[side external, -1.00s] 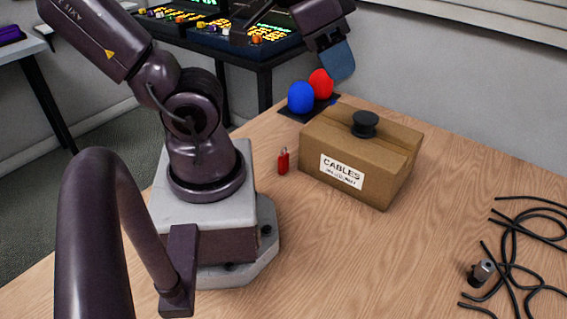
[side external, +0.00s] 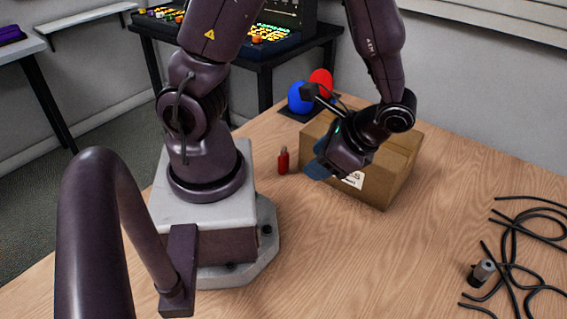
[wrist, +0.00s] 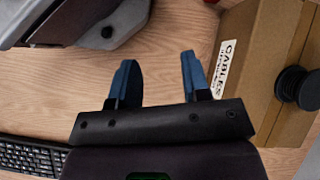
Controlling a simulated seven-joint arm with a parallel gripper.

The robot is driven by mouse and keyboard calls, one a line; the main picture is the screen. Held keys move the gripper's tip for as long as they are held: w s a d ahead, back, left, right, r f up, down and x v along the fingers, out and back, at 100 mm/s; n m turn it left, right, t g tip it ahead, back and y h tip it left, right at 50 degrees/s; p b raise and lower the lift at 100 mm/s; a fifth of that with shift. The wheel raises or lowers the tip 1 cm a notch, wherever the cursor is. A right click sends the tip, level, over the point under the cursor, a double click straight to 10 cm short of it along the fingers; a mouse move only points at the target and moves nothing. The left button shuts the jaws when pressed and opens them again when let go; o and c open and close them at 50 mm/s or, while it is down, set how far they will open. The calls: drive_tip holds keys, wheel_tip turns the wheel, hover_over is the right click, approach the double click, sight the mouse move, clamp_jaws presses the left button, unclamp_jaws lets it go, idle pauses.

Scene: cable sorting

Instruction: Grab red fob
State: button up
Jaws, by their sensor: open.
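The red fob (side external: 283,161) stands on the wooden table between my base and the cardboard box, in the side view. I cannot make it out in the wrist view. My gripper (side external: 316,169) is just right of the fob in the side view, in front of the box, apart from the fob. In the wrist view its two blue fingers (wrist: 158,64) are spread, with only bare table between them.
The cardboard box (side external: 388,187) labelled CABLES is close beside my gripper; its black knob (wrist: 300,88) shows in the wrist view. Blue (side external: 300,97) and red (side external: 321,82) balls stand behind. Black cables (side external: 512,250) lie at right. A keyboard (wrist: 32,158) shows in the wrist view.

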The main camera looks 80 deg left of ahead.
sight(286, 159)
drive_tip(key=a+f+m+y, duration=0.2)
drive_tip(key=a+f+y, duration=0.1)
drive_tip(key=f, duration=0.1)
drive_tip(key=a+f+m+g+y, duration=0.1)
drive_tip(key=a+f+m+y, duration=0.2)
drive_tip(key=f+y, duration=0.1)
drive_tip(key=a+f+m+g+y, duration=0.1)
drive_tip(key=a+f+m+y, duration=0.1)
drive_tip(key=a+f+y, duration=0.2)
drive_tip(key=shift+s+f+m, duration=0.3)
drive_tip(key=shift+s+f, duration=0.1)
drive_tip(key=shift+f, duration=0.25)
drive_tip(key=x, duration=0.6)
drive_tip(key=shift+s+a+r, duration=0.1)
drive_tip(key=shift+s+a, duration=0.05)
drive_tip(key=shift+a, duration=0.05)
drive_tip(key=c, duration=0.5)
